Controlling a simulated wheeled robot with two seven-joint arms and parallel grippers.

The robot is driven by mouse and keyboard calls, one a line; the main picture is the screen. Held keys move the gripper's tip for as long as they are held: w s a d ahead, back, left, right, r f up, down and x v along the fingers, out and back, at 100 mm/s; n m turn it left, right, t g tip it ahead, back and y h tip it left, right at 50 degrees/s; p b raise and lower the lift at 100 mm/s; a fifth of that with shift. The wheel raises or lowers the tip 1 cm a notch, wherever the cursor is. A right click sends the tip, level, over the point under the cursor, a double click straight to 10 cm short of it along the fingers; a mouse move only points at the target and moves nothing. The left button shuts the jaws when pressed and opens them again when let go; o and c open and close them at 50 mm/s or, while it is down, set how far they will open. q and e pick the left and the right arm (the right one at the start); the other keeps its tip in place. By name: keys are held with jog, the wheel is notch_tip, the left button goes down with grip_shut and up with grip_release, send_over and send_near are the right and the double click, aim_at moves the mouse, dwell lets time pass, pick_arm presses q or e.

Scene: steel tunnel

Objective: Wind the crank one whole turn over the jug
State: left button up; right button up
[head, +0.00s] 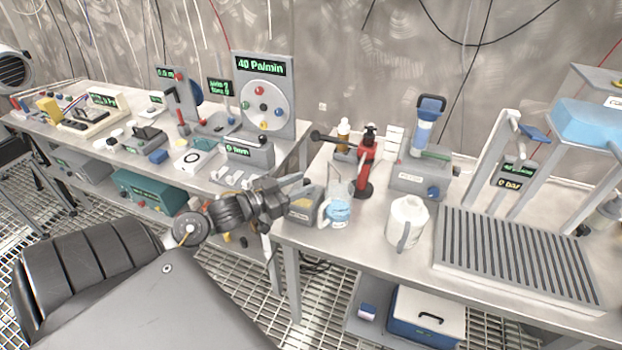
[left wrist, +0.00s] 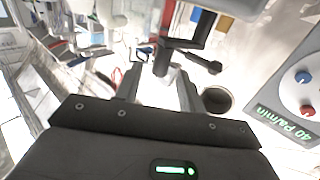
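A red hand-cranked device (head: 366,168) stands on the right-hand bench. Its dark crank (head: 325,137) reaches out to the left and ends in a rounded grip; the crank also shows in the left wrist view (left wrist: 197,55). A clear jug (head: 338,210) with light blue contents stands in front of it. My left gripper (head: 303,186) is left of the jug and below the crank's grip in the head view. In the left wrist view its two fingers (left wrist: 160,88) are apart with nothing clearly held between them. My right gripper is not in view.
A white pitcher (head: 405,222) stands right of the jug. A grey box (head: 303,210) sits by my left gripper. A slatted rack (head: 515,258) fills the right of the bench. A dial panel (head: 265,97) stands on the left bench. A cool box (head: 427,315) is below.

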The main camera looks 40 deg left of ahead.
pick_arm(q)
jog(key=v, duration=0.6)
jog(key=shift+s+b, duration=0.25)
jog(key=shift+b, duration=0.1)
